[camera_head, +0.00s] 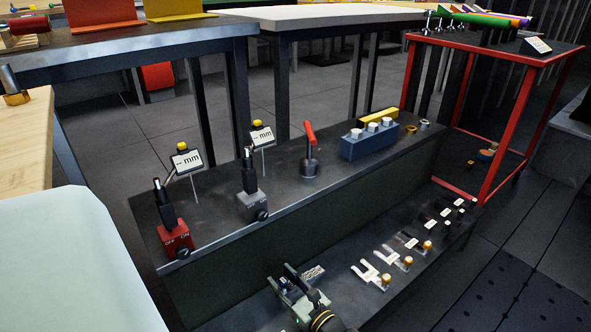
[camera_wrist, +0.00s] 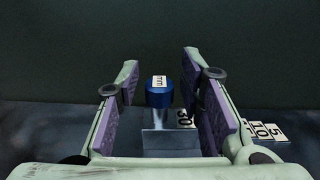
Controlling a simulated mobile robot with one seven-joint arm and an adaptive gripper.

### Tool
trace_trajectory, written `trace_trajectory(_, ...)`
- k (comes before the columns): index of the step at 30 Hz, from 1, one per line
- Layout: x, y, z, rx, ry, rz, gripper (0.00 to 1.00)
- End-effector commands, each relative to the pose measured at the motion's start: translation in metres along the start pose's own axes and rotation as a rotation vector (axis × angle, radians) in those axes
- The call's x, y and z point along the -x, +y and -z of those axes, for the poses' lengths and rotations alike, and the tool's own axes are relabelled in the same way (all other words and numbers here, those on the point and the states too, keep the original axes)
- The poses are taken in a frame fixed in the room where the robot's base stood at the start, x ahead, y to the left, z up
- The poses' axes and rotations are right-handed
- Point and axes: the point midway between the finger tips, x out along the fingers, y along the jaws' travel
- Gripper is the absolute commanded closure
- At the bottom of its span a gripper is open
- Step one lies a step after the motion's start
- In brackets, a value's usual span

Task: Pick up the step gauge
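The step gauge shows in the wrist view as a grey metal block with a blue round knob (camera_wrist: 159,97) marked "mm" on top. A "30" label sits beside the knob, and "10" and "5" labels show beyond the right finger, which hides the part between. My gripper (camera_wrist: 160,68) is open, with one purple-padded finger on each side of the knob and a gap on both sides. In the head view my gripper (camera_head: 291,276) is low on the front shelf, and a small labelled part of the gauge (camera_head: 314,272) shows beside it.
Several fork-shaped pieces (camera_head: 370,272) lie on the lower shelf (camera_head: 345,292) to the right. A dark upright face stands behind the gauge.

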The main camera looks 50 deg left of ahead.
Motion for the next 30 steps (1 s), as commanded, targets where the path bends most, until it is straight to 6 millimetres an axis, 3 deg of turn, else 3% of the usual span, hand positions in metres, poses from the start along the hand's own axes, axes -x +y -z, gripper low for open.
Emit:
trace_trajectory(14, 0.0002, 0.0000, 0.0000, 0.000, 0.000, 0.000, 1.00)
trace_trajectory(30, 0.0003, -0.0002, 0.0001, 0.001, 0.000, 0.000, 1.00)
